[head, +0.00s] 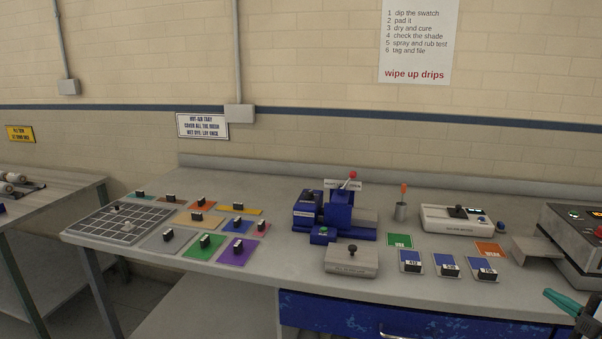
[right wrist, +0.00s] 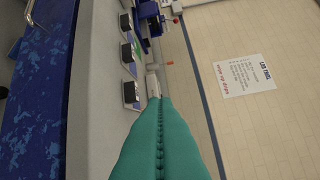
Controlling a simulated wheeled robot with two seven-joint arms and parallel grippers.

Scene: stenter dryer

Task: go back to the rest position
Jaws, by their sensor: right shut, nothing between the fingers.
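My right gripper (head: 552,295) shows at the lower right edge of the head view, its teal fingers pointing left over the front of the workbench (head: 300,262). In the right wrist view, the teal fingers (right wrist: 154,100) are pressed together along their length with nothing between them. The gripper is apart from the swatch cards in front of it. My left gripper is not in view.
Blue-and-white cards (head: 447,265) lie near the right front of the bench, beside a grey machine (head: 580,247). A blue press (head: 338,216), a grey block (head: 351,262) and several coloured swatches (head: 204,247) stand further left. A blue drawer front (head: 340,312) is below.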

